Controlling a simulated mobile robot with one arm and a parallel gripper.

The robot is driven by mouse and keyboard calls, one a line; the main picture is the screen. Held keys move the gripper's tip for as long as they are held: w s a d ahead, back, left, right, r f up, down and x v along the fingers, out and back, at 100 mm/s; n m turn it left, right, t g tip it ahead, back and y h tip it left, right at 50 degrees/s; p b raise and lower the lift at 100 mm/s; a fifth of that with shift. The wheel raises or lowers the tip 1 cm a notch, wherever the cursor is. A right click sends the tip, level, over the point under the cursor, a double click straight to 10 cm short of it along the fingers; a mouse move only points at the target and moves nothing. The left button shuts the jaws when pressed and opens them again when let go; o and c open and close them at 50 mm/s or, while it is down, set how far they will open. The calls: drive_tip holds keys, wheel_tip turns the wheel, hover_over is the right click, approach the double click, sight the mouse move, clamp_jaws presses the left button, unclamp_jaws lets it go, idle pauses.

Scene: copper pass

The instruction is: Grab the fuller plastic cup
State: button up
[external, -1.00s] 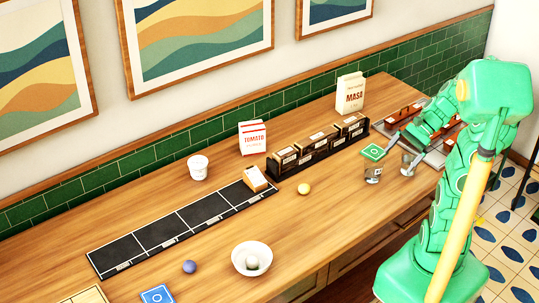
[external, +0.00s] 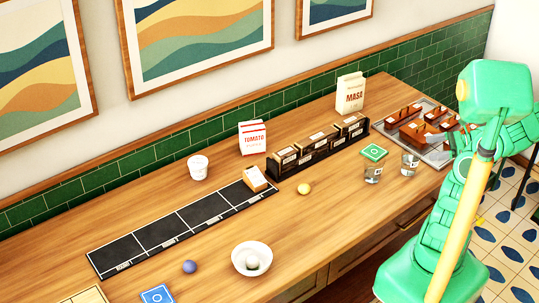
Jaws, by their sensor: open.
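Two small clear cups with pale labels stand upright on the wooden counter, right of centre. The left cup (external: 373,173) is just in front of a green square (external: 374,152). The right cup (external: 409,164) is a short way to its right, apart from it. Both look greyish, and I cannot tell which is fuller. My gripper (external: 460,143) is at the right, beyond the right cup and clear of both cups. It is open and holds nothing that I can see. Its fingers are largely hidden by my arm.
A metal tray (external: 436,157) with brown blocks lies behind and right of the cups. A black rack of boxes (external: 318,154) stands left of them. A yellow ball (external: 304,188) and a white bowl (external: 252,272) are further left. The counter in front of the cups is clear.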

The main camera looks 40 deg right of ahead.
sight(416, 151)
drive_tip(key=shift+d+f+x, duration=0.1)
drive_tip(key=shift+f+x, duration=0.05)
drive_tip(key=shift+x, duration=1.1)
drive_tip(key=shift+d+f+x, duration=0.1)
drive_tip(key=shift+f+x, duration=0.05)
drive_tip(key=shift+x, duration=1.15)
drive_tip(key=shift+f+x, duration=0.15)
drive_tip(key=shift+x, duration=1.1)
drive_tip(key=c, duration=1.3)
drive_tip(key=shift+r, duration=0.2)
drive_tip(key=shift+s+a+r, duration=1.2)
drive_tip(key=shift+s+r, duration=0.75)
drive_tip(key=shift+r, duration=0.15)
drive_tip(key=shift+s+a+r, duration=1.25)
drive_tip(key=shift+s+r, duration=0.65)
drive_tip(key=shift+r, duration=0.15)
drive_tip(key=shift+s+a+r, duration=1.2)
drive_tip(key=shift+s+r, duration=0.75)
drive_tip(key=shift+r, duration=0.15)
